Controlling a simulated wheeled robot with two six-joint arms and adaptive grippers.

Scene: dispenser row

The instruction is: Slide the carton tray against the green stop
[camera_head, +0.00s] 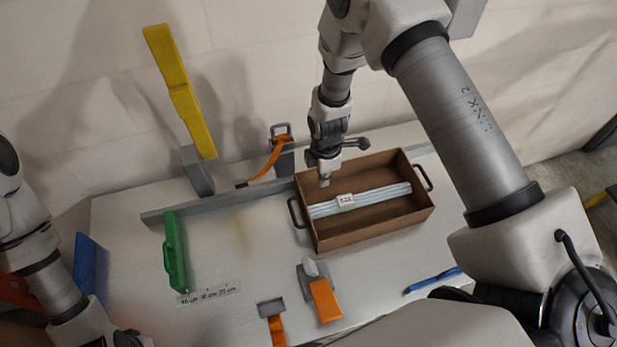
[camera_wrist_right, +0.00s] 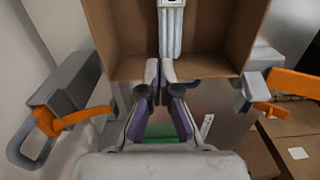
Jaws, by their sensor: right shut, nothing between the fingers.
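The carton tray (camera_head: 332,242) is a brown open box with dark handles on its left and right ends. It holds a bundle of pale blue strips (camera_head: 385,194) with a white label. The green stop (camera_head: 175,252) stands on the bench at the left, with a wide gap between it and the tray. My right gripper (camera_head: 324,180) points down at the tray's far left part, shut and empty; whether it touches the tray is unclear. In the right wrist view its fingers (camera_wrist_right: 159,75) overlap the tray's wall (camera_wrist_right: 103,35). My left gripper (camera_head: 128,339) is barely visible at the bottom left.
A printed scale strip (camera_head: 210,293) lies by the stop. A grey rail (camera_head: 215,205) runs along the back, with a yellow lever (camera_head: 182,90) and an orange lever (camera_head: 268,165). Orange-handled pieces (camera_head: 325,300) and a blue tool (camera_head: 433,280) lie in front. Bench between stop and tray is clear.

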